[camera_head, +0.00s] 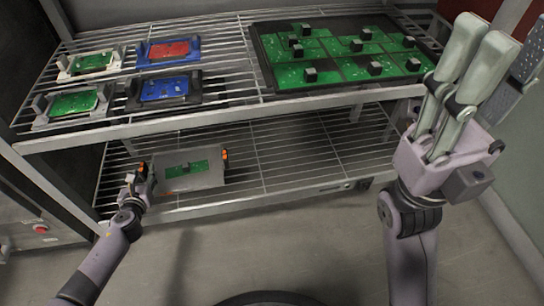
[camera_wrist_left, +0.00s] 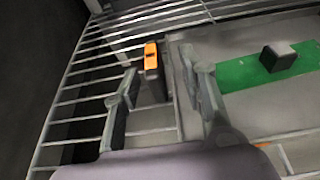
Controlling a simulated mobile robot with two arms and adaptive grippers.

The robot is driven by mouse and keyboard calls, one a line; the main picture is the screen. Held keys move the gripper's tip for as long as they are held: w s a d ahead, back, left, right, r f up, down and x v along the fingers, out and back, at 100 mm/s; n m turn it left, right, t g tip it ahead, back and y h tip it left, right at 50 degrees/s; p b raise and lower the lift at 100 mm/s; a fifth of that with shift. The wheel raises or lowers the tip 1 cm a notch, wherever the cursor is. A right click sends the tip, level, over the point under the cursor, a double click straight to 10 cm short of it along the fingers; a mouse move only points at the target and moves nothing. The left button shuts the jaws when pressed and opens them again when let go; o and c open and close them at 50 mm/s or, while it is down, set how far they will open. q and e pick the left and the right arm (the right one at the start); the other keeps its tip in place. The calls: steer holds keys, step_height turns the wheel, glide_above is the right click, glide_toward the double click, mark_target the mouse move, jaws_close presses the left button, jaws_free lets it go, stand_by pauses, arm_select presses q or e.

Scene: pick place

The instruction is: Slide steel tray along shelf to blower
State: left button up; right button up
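The steel tray (camera_head: 208,180) lies on the lower wire shelf, left of the middle, with a green circuit board (camera_head: 186,169) on it. A dark, orange-topped handle (camera_head: 225,158) stands at its right end. My left gripper (camera_head: 138,180) is at the tray's left end. In the left wrist view its fingers (camera_wrist_left: 163,105) are spread, with the left orange-topped handle (camera_wrist_left: 152,72) in the gap beyond them; a space shows between fingers and handle. My right gripper (camera_head: 478,52) is raised at the right, away from the tray; its fingers look empty, but their gap is unclear.
Above, the upper wire shelf holds several blue and grey board holders (camera_head: 168,90) and a large black tray (camera_head: 262,50) of green boards. The lower shelf (camera_head: 290,160) is clear right of the steel tray. A grey perforated part (camera_head: 527,68) shows at the far right.

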arm_select(q)
steer(key=shift+o, duration=0.3)
steer(key=shift+s+f, duration=0.1)
steer(key=shift+s, duration=0.1)
step_height(320, 180, up, 4)
glide_above(146, 214)
